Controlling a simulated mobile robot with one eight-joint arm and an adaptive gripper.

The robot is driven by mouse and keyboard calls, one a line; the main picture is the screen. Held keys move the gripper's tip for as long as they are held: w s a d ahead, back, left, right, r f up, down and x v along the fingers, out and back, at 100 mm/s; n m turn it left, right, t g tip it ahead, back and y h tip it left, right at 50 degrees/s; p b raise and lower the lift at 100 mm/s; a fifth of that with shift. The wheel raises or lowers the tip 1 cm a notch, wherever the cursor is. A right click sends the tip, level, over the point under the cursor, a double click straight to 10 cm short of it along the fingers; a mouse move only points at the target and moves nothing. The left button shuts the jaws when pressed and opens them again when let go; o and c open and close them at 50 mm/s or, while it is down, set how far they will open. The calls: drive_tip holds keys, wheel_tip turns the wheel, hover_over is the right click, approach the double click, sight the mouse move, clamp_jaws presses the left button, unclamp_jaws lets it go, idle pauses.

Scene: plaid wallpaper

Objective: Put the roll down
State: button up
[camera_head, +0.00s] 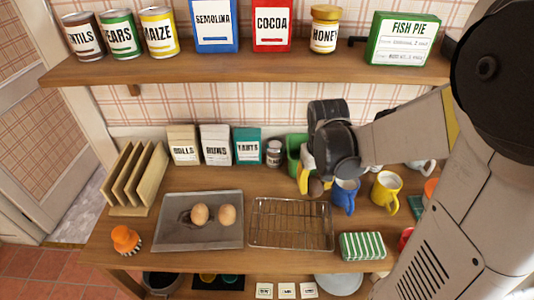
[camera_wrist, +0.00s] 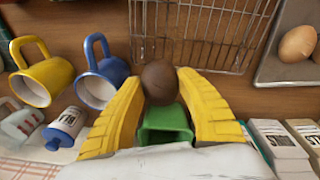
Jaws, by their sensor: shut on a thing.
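A dark brown roll (camera_wrist: 160,83) is between the yellow fingertips of my gripper (camera_wrist: 160,90) in the wrist view. The gripper is shut on it. In the head view my gripper (camera_head: 311,184) is over the back of the counter, and a little of the roll (camera_head: 316,188) shows at its tips, just behind the wire rack. How high it is above the counter is hard to tell. The wire rack (camera_head: 291,223) is empty. Two lighter brown, egg-shaped things (camera_head: 199,214) lie on the grey tray (camera_head: 172,240) left of the rack.
A blue mug (camera_head: 344,196) and a yellow mug (camera_head: 386,190) stand right of my gripper. A green container (camera_head: 294,148) stands behind it. A green-striped box (camera_head: 362,246) is at the rack's right. A laden shelf (camera_head: 250,67) runs above.

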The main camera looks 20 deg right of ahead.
drive_tip(key=b, duration=0.2)
hover_over(296, 193)
drive_tip(key=f, duration=0.4)
drive_tip(key=shift+s+a+f, duration=0.1)
drive_tip(key=shift+a+f, duration=0.05)
drive_tip(key=shift+a, duration=0.05)
drive_tip(key=shift+f+b, duration=0.95)
drive_tip(key=shift+f, duration=0.95)
drive_tip(key=shift+f, duration=0.25)
drive_tip(key=o, duration=1.1)
drive_tip(key=shift+r, duration=0.1)
drive_tip(key=shift+r, duration=0.1)
